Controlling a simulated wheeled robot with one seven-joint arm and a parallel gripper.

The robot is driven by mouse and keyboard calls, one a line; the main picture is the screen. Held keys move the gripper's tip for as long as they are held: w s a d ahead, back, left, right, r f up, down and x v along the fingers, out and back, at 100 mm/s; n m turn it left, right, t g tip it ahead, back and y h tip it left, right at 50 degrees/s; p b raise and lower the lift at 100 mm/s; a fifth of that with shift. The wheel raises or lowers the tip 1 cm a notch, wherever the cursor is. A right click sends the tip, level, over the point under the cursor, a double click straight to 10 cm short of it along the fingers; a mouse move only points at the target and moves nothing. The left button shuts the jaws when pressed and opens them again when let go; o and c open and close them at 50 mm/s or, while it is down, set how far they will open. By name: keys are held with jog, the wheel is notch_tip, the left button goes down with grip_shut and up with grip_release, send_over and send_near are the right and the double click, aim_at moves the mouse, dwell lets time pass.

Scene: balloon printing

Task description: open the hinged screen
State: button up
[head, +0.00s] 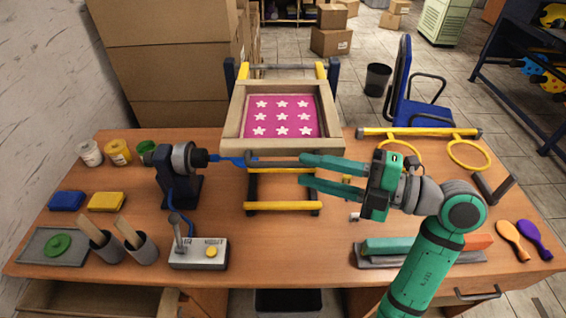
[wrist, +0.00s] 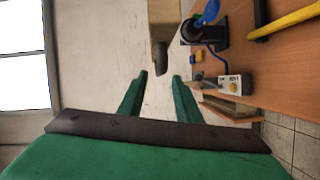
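The hinged screen (head: 232,122) is a wooden frame around a pink panel with white stars, in the middle of the head view. Its front edge shows above a yellow and dark base (head: 283,206); its exact tilt is hard to tell. A dark handle (head: 272,162) runs along its front, and its end shows in the wrist view (wrist: 160,56) with the wooden edge. My gripper (head: 302,170) is open at the handle's right end. In the wrist view the fingertips (wrist: 160,75) are apart, with the handle just beyond them. Whether they touch it I cannot tell.
A dark machine (head: 178,165) with a blue balloon on its nozzle stands close left of the screen. A control box (head: 198,253) is at the front. Yellow rings (head: 468,155) and balloon paddles (head: 514,240) lie right. Paint jars (head: 118,152) and cups stand left.

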aim_at(293, 167)
jog(key=x, duration=0.6)
jog(key=shift+w+a, duration=0.2)
jog(key=shift+a, duration=0.1)
jog(key=shift+c, duration=0.7)
grip_shut()
